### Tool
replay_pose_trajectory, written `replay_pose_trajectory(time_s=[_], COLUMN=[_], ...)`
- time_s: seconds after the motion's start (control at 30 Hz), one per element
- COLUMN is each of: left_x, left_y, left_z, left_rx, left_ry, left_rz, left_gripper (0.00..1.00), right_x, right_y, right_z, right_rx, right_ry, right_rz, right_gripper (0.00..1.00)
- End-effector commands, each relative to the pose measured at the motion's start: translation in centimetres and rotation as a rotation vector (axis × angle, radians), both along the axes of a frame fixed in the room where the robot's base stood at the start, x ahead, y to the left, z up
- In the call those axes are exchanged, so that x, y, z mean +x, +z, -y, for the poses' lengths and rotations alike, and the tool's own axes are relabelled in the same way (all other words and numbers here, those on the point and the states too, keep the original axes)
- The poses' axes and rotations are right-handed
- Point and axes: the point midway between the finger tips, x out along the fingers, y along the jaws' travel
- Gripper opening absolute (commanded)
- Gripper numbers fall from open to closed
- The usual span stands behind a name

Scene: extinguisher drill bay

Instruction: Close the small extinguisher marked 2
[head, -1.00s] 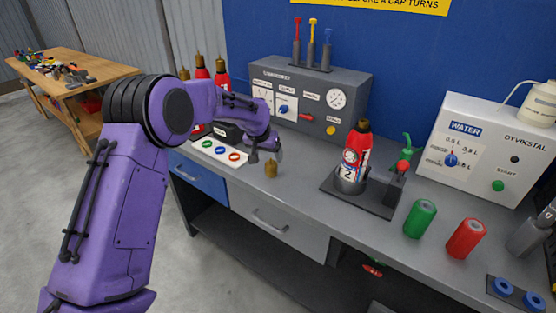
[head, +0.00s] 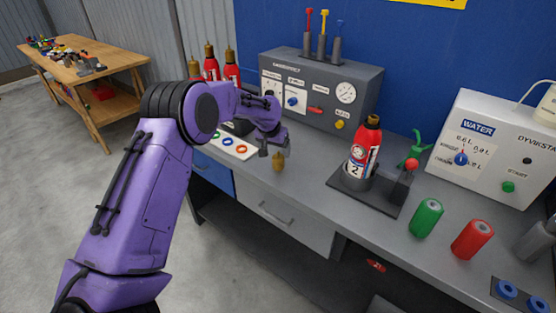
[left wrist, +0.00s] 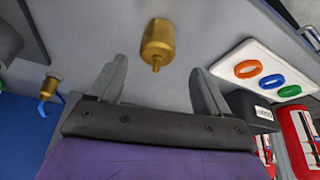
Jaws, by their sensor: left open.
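A brass cap (head: 278,162) is near the bench's front edge, just by my left gripper (head: 270,149). In the left wrist view the brass cap (left wrist: 157,43) lies ahead of and between the two spread fingers of my left gripper (left wrist: 158,85), with its thin pin toward me. The fingers are open and empty, with no visible contact on the cap. My right gripper is not seen.
Several red extinguishers with brass tops (head: 231,68) stand behind my left arm, near a white board with coloured rings (head: 235,147). A grey test panel (head: 318,92) stands at the back. Green (head: 426,218) and red (head: 472,239) cylinders stand right of the holder.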

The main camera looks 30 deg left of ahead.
Motion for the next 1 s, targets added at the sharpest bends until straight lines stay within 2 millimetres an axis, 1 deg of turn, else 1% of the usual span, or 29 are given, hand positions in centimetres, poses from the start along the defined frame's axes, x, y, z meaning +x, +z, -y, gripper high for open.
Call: replay_pose_trajectory(time_s=[0.17, 0.33, 0.4, 0.5, 0.6, 0.87, 0.97, 1.0], left_x=[0.1, 0.8, 1.2, 1.6, 1.7, 1.7, 1.7, 1.7], left_y=[-0.2, -2.5, -3.7, -4.6, -4.9, -4.9, -4.9, -4.9], left_z=[0.1, 0.2, 0.2, 0.1, 0.1, 0.1, 0.1, 0.1], left_rx=[0.0, 0.0, 0.001, 0.001, 0.001, 0.0, 0.001, 0.001], left_ry=[-0.001, -0.001, -0.001, -0.001, -0.001, -0.001, -0.001, -0.001], left_rz=[-0.002, -0.005, -0.003, -0.001, 0.0, 0.0, 0.0, 0.0], left_gripper=[0.78, 0.78, 0.78, 0.78, 0.78, 0.78, 0.49, 0.36], right_x=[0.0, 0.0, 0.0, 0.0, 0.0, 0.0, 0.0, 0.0], right_y=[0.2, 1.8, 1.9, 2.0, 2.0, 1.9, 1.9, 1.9], right_z=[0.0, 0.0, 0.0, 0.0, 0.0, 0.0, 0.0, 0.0], right_rx=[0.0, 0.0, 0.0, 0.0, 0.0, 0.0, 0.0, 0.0], right_ry=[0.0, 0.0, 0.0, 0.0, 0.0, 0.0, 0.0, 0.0], right_rz=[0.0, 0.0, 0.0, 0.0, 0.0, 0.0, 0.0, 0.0], right_gripper=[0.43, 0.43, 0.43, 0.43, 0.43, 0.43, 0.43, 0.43])
